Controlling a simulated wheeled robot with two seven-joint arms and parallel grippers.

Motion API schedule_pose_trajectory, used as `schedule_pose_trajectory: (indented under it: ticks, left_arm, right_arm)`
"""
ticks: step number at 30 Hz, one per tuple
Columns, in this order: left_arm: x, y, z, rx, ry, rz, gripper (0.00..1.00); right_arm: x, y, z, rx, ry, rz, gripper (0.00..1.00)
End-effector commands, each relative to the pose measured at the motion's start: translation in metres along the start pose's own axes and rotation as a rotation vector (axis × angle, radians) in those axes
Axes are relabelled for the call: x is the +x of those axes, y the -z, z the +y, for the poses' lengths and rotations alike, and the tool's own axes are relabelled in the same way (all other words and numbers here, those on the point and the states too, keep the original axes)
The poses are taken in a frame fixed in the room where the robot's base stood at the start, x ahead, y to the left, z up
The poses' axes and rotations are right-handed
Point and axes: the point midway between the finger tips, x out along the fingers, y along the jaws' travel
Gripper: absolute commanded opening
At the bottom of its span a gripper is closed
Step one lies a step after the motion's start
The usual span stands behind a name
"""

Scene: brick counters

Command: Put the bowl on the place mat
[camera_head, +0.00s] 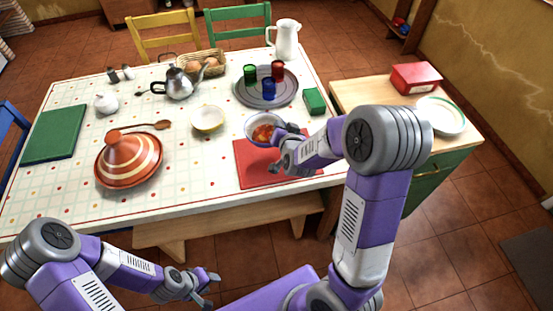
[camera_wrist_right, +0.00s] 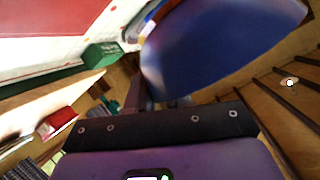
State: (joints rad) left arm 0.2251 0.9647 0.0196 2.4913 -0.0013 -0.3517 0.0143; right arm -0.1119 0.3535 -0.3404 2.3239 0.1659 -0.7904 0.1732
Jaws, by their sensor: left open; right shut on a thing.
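The bowl (camera_head: 253,122) has a pale rim and orange-red contents. In the right wrist view its dark blue outside (camera_wrist_right: 215,50) fills the upper middle. My right gripper (camera_head: 280,141) is shut on the bowl's near right side. The red place mat (camera_head: 262,172) lies flat at the table's front edge. In the head view the bowl overlaps the mat's far edge; I cannot tell its height above the table. My left gripper (camera_head: 207,285) is open and empty, low in front of the table.
A striped tagine (camera_head: 128,160), a yellowish bowl (camera_head: 208,119) and a kettle (camera_head: 180,83) stand left of the mat. A grey tray (camera_head: 245,98) with coloured cups and a green box (camera_head: 314,101) lie beyond it. A side cabinet (camera_head: 360,95) stands at right.

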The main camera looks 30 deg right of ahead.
Motion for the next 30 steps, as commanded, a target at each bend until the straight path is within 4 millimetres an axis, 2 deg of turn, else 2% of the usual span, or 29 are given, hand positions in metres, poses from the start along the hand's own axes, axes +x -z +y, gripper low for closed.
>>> schedule_pose_trajectory:
  ticks: [3,9,16,21,30]
  left_arm:
    - [0.009,0.001,-0.003,0.0,0.0,0.001,0.42]
    - [0.022,0.001,-0.008,0.0,0.0,0.001,0.42]
    - [0.027,0.002,-0.01,0.0,0.0,0.001,0.42]
    - [0.036,0.002,-0.013,0.0,0.0,0.001,0.42]
    - [0.036,0.002,-0.013,0.0,0.0,0.001,0.42]
  right_arm:
    - [0.008,-0.014,0.014,0.001,-0.013,0.002,0.0]
    - [0.022,-0.044,0.03,0.002,-0.012,0.002,0.0]
    - [0.028,-0.057,0.037,0.003,-0.01,0.004,0.0]
    - [0.038,-0.079,0.048,0.002,-0.012,0.002,0.0]
    - [0.039,-0.081,0.049,0.003,-0.009,0.005,0.0]
